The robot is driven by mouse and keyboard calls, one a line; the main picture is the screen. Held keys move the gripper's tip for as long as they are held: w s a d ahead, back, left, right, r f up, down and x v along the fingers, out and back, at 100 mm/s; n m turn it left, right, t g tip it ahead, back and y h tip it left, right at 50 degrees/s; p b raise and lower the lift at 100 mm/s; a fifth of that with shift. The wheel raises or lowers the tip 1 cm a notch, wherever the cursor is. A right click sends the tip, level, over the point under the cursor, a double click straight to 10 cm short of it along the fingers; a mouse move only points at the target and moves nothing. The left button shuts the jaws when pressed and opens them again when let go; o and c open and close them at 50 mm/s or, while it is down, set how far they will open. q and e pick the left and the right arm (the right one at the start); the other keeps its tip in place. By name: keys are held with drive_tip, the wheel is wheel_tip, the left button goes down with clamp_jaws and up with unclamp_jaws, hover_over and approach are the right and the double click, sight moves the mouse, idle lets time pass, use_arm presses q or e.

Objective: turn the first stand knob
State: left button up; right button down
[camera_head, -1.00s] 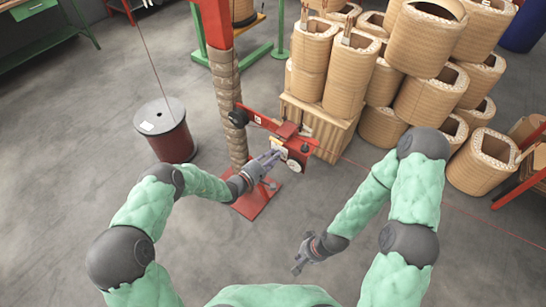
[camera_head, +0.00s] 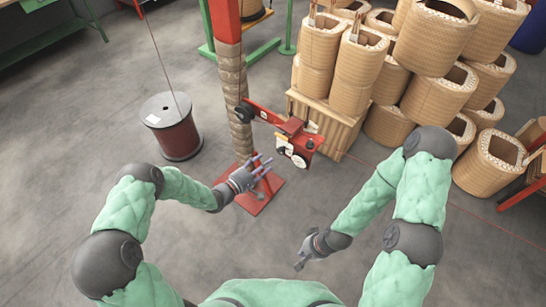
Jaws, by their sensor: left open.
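The red stand (camera_head: 226,22) has a post wrapped in tan material and a red base plate on the floor. A red arm on the post carries a red mechanism (camera_head: 298,142) with pale round parts. A dark round knob (camera_head: 241,114) shows at the post end of this arm; I cannot tell if it is the first stand knob. My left gripper (camera_head: 262,165) is open and empty, left of and below the mechanism, apart from it in the picture. My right gripper (camera_head: 301,262) hangs low over the bare floor, away from the stand; its jaws are too small to read.
A dark red wire spool (camera_head: 175,135) stands on the floor left of the post, with a wire running upward. Tan coils (camera_head: 432,97) are stacked at the right, some on a wooden crate (camera_head: 331,124). A green table (camera_head: 60,35) is at the upper left. The front floor is clear.

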use_arm(q)
drive_tip(key=shift+v, duration=1.95)
drive_tip(key=s+d+f+m+g, duration=0.2)
drive_tip(key=s+d+f+g, duration=0.15)
drive_tip(key=s+g, duration=0.35)
drive_tip(key=s+d+f+m+g, duration=0.25)
drive_tip(key=s+f+g, duration=0.25)
drive_tip(key=s, duration=0.4)
drive_tip(key=s+a+f+m+y, duration=0.4)
drive_tip(key=s+a+m+y, duration=0.3)
drive_tip(key=s+y, duration=0.1)
drive_tip(key=shift+s+a+f, duration=0.35)
drive_tip(key=shift+s+a, duration=0.05)
drive_tip(key=shift+s, duration=0.5)
